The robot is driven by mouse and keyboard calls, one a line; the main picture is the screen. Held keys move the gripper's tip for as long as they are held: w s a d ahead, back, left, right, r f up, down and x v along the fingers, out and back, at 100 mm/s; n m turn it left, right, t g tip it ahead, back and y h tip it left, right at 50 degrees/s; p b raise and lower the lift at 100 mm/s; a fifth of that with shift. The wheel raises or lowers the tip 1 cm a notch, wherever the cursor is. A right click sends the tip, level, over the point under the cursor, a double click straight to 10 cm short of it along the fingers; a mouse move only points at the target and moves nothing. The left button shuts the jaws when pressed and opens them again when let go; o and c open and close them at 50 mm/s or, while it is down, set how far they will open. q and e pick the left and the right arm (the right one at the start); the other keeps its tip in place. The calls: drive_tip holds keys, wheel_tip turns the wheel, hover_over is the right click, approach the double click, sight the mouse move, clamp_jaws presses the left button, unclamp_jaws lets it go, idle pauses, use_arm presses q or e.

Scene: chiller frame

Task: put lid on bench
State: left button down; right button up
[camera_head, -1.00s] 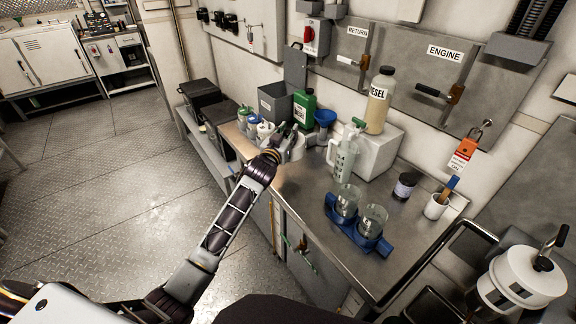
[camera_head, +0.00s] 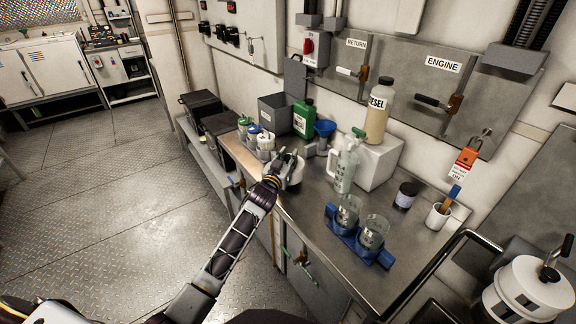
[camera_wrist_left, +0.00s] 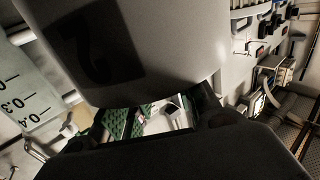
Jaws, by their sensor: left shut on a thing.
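My left gripper (camera_head: 281,160) is over the steel bench (camera_head: 308,235), left of the clear jug. It is shut on a pale round thing (camera_head: 295,175), taken to be the lid, which the fingers partly cover. In the left wrist view a large pale rounded body marked with a dark 2 (camera_wrist_left: 185,45) fills the top, just above the fingers of the left gripper (camera_wrist_left: 155,115). Whether it touches the bench cannot be told. My right gripper is out of view.
Jars with coloured tops (camera_head: 254,134), a green can (camera_head: 304,118) and a blue funnel (camera_head: 325,128) stand behind the gripper. A clear jug (camera_head: 345,165) stands to its right, and glass beakers sit in a blue holder (camera_head: 344,238). The front-left bench top is clear.

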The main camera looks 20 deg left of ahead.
use_arm(q)
wheel_tip(320, 180, down, 2)
drive_tip(key=shift+f, duration=0.6)
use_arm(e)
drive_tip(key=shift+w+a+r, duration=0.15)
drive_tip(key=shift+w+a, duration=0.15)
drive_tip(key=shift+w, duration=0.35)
use_arm(q)
drive_tip(key=shift+f, duration=0.1)
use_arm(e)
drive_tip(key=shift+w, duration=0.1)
use_arm(q)
drive_tip(key=c, duration=1.1)
unclamp_jaws()
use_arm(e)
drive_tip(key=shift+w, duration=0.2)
